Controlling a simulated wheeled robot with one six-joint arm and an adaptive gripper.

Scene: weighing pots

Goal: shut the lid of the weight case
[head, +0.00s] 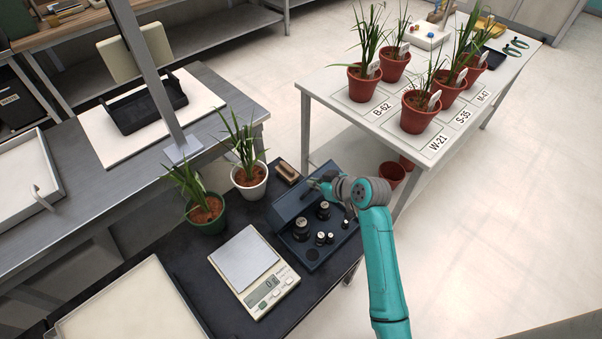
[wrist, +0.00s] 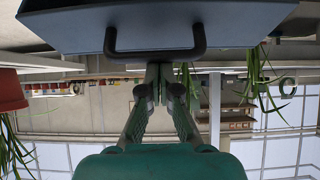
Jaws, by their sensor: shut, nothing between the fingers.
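The dark blue weight case (head: 337,243) stands on the black table with several black and metal weights in it. Its lid (head: 291,203) is raised, standing tilted along the case's back left side. In the wrist view the lid (wrist: 160,28) fills the top, with a dark bar handle (wrist: 150,56) on it. My gripper (head: 313,183) is at the upper edge of the lid in the head view. In the wrist view my gripper (wrist: 160,72) is shut and empty, its tips right by the handle. I cannot tell whether they touch it.
A scale (head: 251,266) stands left of the case. A white pot (head: 250,182) and a green pot (head: 206,214) with plants stand behind it. A small brown block (head: 287,172) lies behind the lid. Several red pots stand on the white table (head: 331,91) beyond.

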